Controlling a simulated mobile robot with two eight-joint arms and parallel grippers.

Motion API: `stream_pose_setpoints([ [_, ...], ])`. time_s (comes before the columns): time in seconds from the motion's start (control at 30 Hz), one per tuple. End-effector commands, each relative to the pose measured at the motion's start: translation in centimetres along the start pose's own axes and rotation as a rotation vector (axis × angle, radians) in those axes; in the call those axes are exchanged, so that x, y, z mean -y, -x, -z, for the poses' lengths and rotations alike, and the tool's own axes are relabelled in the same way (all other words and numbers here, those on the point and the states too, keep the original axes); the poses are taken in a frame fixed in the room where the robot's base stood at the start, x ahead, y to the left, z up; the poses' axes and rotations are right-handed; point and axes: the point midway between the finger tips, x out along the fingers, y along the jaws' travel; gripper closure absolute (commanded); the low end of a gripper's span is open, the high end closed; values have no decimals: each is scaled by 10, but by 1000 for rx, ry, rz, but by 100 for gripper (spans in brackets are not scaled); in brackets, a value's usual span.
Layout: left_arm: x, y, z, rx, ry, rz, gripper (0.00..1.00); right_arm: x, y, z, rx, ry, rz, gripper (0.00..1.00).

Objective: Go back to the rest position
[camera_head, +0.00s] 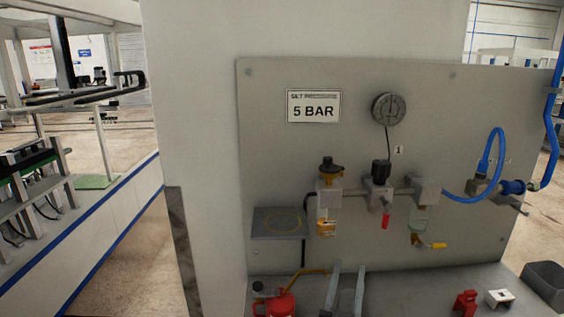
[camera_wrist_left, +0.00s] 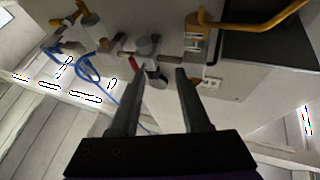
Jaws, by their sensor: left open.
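My left gripper (camera_head: 349,268) shows at the bottom middle of the head view, in front of the panel's lower part. Its two grey fingers point up and stand apart, with nothing between them. The same gripper (camera_wrist_left: 161,73) is open and empty in the left wrist view, its fingers pointing toward the fittings on the panel. My right gripper is in neither view.
A grey panel (camera_head: 330,75) carries a 5 BAR sign (camera_head: 314,107), a gauge (camera_head: 389,109), a row of air fittings (camera_head: 378,190) and a blue hose (camera_head: 487,177). A red can (camera_head: 274,300) stands left of the gripper. A dark bin (camera_head: 547,284) is at right.

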Motion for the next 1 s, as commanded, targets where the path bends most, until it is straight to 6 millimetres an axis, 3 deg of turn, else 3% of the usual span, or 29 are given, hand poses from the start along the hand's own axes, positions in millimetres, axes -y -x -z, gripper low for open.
stream_pose_setpoints([
  [0.03,18,2,1,69,-9,-18,53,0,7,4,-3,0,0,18],
  [0.17,58,24,-14,301,-11,-66,53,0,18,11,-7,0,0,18],
  [0.27,95,60,-27,518,-1,-72,53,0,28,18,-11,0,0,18],
  [0.37,133,114,-40,763,20,-42,53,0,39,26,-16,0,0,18],
  [0.5,178,209,-48,1099,74,61,53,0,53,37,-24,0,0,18],
  [0.6,197,271,-46,1290,116,148,53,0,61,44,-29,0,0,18],
  [0.73,209,330,-41,1459,162,244,53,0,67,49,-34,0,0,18],
  [0.83,213,355,-38,1529,182,288,53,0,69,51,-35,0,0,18],
  [1.0,213,366,-37,1561,193,307,53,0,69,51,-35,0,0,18],
])
